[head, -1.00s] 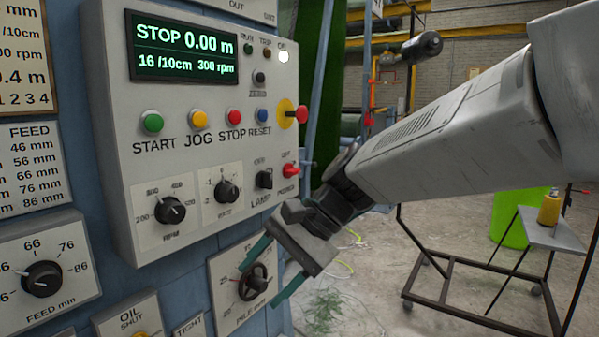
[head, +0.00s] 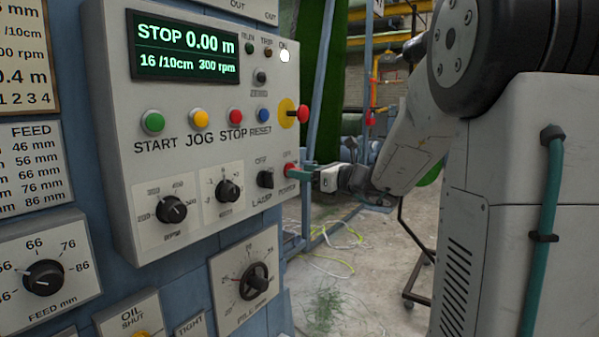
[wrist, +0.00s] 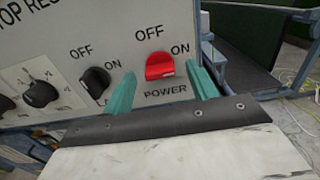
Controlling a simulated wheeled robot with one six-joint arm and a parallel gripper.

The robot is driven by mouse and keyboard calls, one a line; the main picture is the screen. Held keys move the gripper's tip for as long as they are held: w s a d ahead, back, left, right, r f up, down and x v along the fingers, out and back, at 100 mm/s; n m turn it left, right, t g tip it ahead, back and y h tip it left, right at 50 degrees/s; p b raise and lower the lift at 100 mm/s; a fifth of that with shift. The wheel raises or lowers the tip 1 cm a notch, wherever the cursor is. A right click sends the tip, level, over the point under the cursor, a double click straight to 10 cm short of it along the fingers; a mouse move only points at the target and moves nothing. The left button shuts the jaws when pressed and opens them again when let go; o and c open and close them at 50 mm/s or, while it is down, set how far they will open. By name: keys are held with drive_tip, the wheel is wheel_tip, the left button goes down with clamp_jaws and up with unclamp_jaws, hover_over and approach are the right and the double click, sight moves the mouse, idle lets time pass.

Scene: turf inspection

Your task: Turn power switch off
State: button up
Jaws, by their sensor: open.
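The red power switch (wrist: 159,66) sits on the grey control panel, with OFF at its upper left, ON at its right and POWER below. In the head view the red switch (head: 290,168) is at the panel's lower right, partly behind my gripper. My gripper (head: 305,172) is open, its teal fingers at the switch. In the wrist view the gripper (wrist: 162,88) has one finger left and one right of the switch, apart from it. Whether they touch the panel is unclear.
The black lamp switch (wrist: 95,80) is close beside the left finger. The red mushroom button on a yellow plate (head: 302,114) is above the power switch. The display (head: 184,48) reads STOP 0.00 m. Open floor with loose green and yellow strands lies right of the panel.

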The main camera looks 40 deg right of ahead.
drive_tip(key=shift+x, duration=0.85)
drive_tip(key=c, duration=1)
drive_tip(key=shift+s+a+f+n, duration=0.1)
drive_tip(key=shift+n, duration=2.85)
drive_tip(key=shift+w+a+f+n, duration=0.1)
drive_tip(key=shift+n, duration=2.9)
drive_tip(key=shift+s+a+f+n, duration=0.1)
drive_tip(key=shift+n, duration=2.85)
